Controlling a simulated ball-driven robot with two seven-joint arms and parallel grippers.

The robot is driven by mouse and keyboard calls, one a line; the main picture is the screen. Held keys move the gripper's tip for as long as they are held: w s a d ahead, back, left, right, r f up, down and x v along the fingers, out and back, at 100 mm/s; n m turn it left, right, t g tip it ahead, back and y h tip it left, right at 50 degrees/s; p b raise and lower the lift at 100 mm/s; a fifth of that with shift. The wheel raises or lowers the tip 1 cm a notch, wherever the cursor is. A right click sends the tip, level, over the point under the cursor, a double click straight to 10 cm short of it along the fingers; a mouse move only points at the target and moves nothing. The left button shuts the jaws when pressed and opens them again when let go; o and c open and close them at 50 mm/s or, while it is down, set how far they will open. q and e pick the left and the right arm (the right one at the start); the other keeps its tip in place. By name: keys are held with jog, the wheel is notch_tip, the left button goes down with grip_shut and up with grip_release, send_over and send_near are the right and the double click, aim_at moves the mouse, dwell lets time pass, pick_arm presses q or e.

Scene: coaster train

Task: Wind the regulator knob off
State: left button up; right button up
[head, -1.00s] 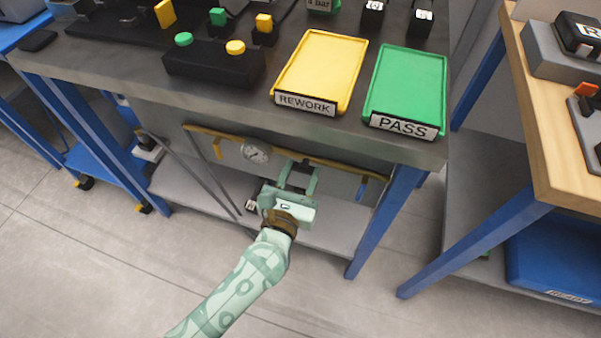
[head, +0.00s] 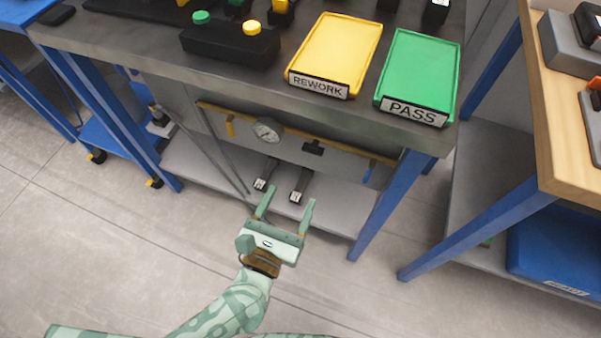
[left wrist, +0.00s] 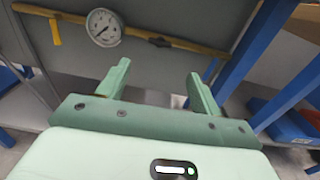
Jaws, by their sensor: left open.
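The regulator knob (head: 313,148) is a small black piece on the yellow pipe (head: 345,153) below the bench top, right of the round white gauge (head: 267,130). In the left wrist view the knob (left wrist: 159,42) sits ahead of the fingers, right of the gauge (left wrist: 104,27). My left gripper (head: 287,204) is open and empty, its two fingers spread, in front of and below the pipe and apart from the knob. My right gripper is not in view.
The bench above carries a yellow REWORK tray (head: 337,52) and a green PASS tray (head: 420,72). A blue bench leg (head: 392,205) stands to the right. Two dark bars with white labelled ends (head: 298,185) lie on the lower shelf. A yellow lever (head: 229,126) hangs left of the gauge.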

pick_arm(q)
jog(key=v, duration=0.4)
jog(key=shift+s, duration=0.1)
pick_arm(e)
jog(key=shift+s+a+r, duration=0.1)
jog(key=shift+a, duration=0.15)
pick_arm(q)
jog(key=shift+f, duration=0.1)
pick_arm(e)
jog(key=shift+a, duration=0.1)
